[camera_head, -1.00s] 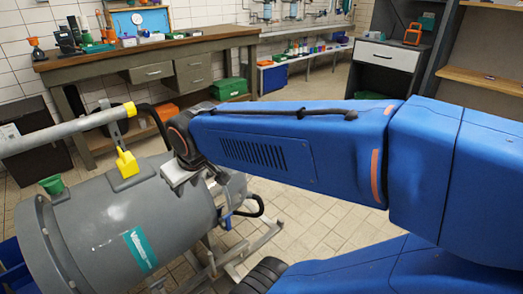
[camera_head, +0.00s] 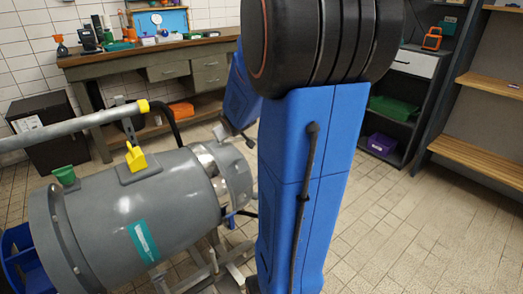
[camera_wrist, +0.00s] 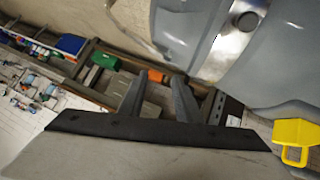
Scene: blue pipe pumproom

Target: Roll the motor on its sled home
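The motor is a large grey cylinder (camera_head: 125,215) with a teal label, lying on its side at the left of the head view. Its silvery right end shows beside my arm. The sled's metal frame (camera_head: 205,274) shows below it, partly hidden by the motor and my arm. In the wrist view a big grey rounded body (camera_wrist: 285,60), likely the motor, fills the upper right. My gripper (camera_wrist: 158,80) shows there as two dark fingers with a gap and nothing between them. In the head view the hand is small, near the motor's right end, apart from it as far as I can tell.
A grey pipe (camera_head: 70,129) with a yellow end runs above the motor. A workbench (camera_head: 110,63) stands behind, shelves (camera_head: 480,85) at right. Tiled floor (camera_head: 400,230) is clear at right.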

